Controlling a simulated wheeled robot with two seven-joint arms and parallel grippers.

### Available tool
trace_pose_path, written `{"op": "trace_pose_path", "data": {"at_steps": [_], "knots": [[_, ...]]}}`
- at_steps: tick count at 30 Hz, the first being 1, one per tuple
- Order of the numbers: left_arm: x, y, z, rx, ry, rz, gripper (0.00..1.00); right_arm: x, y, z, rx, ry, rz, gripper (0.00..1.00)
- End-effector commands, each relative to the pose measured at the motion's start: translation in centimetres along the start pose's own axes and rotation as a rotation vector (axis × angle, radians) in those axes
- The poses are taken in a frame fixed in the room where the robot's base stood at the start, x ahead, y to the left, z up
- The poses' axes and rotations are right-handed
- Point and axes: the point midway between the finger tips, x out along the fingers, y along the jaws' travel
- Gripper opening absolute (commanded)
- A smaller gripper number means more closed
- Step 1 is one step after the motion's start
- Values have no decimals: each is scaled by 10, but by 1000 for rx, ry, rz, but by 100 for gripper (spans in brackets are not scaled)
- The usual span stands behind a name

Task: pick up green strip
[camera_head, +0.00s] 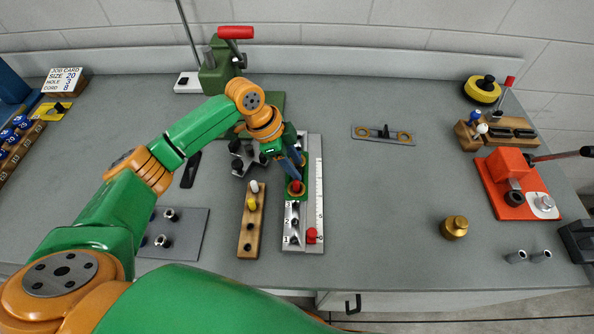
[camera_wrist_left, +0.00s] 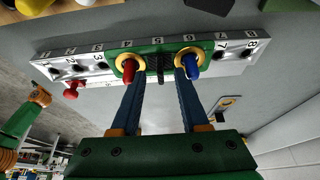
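The green strip (camera_wrist_left: 149,60) lies on the numbered metal rail (camera_wrist_left: 91,63), with a ringed hole near each end. A red peg (camera_wrist_left: 129,68) stands in one ring and a blue peg (camera_wrist_left: 191,67) in the other. A black knob (camera_wrist_left: 158,68) rises from the strip's middle. My left gripper (camera_wrist_left: 158,80) is open, its blue fingers apart near the two pegs, with the knob in the gap. In the head view the left gripper (camera_head: 294,170) covers most of the strip; a green end (camera_head: 304,187) shows.
A wooden peg block (camera_head: 250,222) stands left of the rail. A green clamp (camera_head: 217,70) with a red handle is behind. A grey strip (camera_head: 366,132) lies at the right, near a brass knob (camera_head: 454,227) and a red press (camera_head: 513,180). Table between is clear.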

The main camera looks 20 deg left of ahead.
Motion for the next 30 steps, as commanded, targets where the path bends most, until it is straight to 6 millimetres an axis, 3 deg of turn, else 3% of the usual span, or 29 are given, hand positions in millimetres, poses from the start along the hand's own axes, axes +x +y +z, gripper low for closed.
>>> {"op": "trace_pose_path", "data": {"at_steps": [1, 4, 5, 16, 20, 23, 30], "knots": [[0, 0, 0, 0, 0, 0, 32, 0, 0, 0, 0, 1, 0, 50], [0, 0, 0, 0, 0, 0, 4, 0, 0, 0, 0, 1, 0, 50], [0, 0, 0, 0, 0, 0, 0, 0, 0, -1, 0, 1, 0, 50], [-1, 0, 0, 0, 0, 0, 0, 1, 0, -2, 0, 3, 0, 50], [-9, -1, -4, 2, 2, -2, 0, 6, 0, -1, 0, 3, 0, 50], [-26, -1, -11, 3, 3, -4, 0, 14, 0, 0, 0, 3, 0, 50], [-91, 44, -15, 6, 0, -8, 0, 17, 0, -1, 0, 4, 0, 50]]}}
